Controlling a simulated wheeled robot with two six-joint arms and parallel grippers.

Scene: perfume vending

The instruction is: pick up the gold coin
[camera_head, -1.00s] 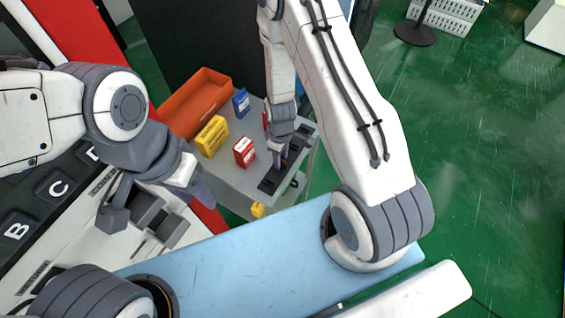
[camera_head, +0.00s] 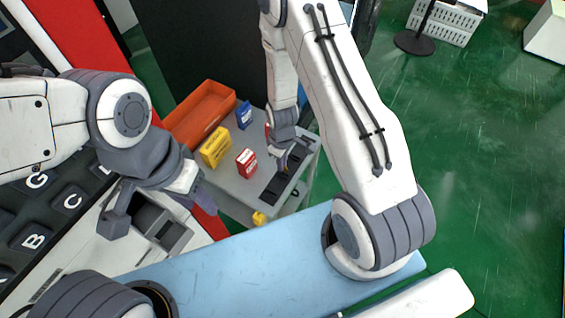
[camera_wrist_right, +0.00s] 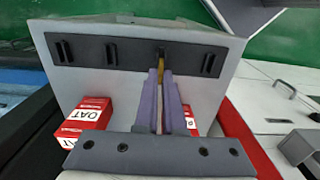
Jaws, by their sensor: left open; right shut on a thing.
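The gold coin (camera_wrist_right: 161,68) shows edge-on in the right wrist view as a thin gold strip at the tips of my right gripper. My right gripper (camera_wrist_right: 161,76) is shut on the coin, with its purple fingers close together. The coin is at a slot of the black slotted holder (camera_wrist_right: 85,51); I cannot tell whether it is clear of the slot. In the head view my right gripper (camera_head: 280,161) is over this holder (camera_head: 275,190) on the grey cart, and the coin is too small to make out. My left gripper (camera_head: 160,208) is open and empty at the left.
The grey cart top (camera_head: 228,186) carries an orange bin (camera_head: 200,113), a yellow box (camera_head: 215,147), a blue box (camera_head: 244,115) and a red box (camera_head: 246,163). A lettered vending panel (camera_head: 50,215) is at the left. Green floor (camera_head: 480,170) is open at the right.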

